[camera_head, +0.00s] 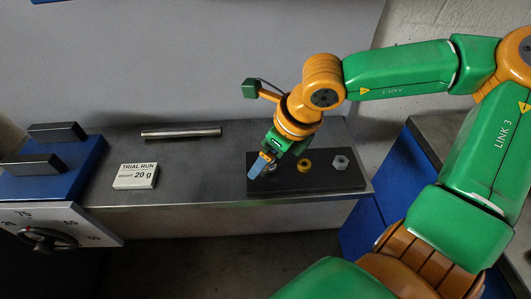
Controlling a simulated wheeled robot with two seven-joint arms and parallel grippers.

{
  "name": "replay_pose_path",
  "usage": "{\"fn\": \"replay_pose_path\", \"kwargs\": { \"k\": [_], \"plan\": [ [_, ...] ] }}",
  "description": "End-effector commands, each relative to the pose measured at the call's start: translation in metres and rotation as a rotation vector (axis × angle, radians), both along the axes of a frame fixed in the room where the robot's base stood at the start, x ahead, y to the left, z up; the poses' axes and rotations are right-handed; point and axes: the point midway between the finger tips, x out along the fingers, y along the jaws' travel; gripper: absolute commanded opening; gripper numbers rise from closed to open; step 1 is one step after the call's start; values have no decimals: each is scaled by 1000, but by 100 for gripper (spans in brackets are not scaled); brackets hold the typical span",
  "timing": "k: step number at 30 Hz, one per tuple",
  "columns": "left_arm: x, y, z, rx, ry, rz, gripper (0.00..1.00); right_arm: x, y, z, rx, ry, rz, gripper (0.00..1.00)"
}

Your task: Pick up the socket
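My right gripper (258,167), with a blue-grey fingertip, points down over the left end of a dark flat tray (325,182). A small silvery piece (271,170) shows right beside the fingertip, mostly hidden by the gripper; I cannot tell whether they touch. A brass-yellow ring-like piece (305,165) lies on the middle of the tray. A silvery hexagonal piece (341,162) lies toward its right. I cannot tell for sure which piece is the socket. The gap between the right fingers is not clear. My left gripper is not in view.
The tray lies on a grey bench (215,188) near its front edge. A steel rod (181,132) lies at the back. A white "TRIAL RUN 20 g" sign (136,176) stands left of the tray. A blue fixture (75,172) with two dark blocks and a dial (45,238) is at far left.

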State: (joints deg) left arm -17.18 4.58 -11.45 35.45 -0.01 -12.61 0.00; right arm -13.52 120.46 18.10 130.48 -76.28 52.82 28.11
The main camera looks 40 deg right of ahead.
Motion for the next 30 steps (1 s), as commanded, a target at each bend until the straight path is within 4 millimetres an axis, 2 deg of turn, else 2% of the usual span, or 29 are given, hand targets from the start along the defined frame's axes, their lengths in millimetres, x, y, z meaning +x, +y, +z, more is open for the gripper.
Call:
{"fn": "replay_pose_path", "kwargs": {
  "k": [2, 8, 11, 15, 18, 26, 30],
  "plan": [
    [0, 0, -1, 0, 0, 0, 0, 2, 1, -7, 1, 3, 1, 86],
    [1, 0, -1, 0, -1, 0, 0, 3, 2, -8, 2, 0, 0, 86],
    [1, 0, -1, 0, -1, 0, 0, 3, 2, -7, 3, 0, 0, 61],
    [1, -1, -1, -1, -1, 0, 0, 2, 2, -7, 3, 0, 0, 24],
    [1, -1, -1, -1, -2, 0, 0, 2, 2, -7, 3, 1, 0, 0],
    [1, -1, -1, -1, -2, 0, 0, 3, 2, -7, 3, 0, 0, 0],
    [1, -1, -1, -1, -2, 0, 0, 4, 1, 3, 2, -4, -1, 0]
  ]
}}
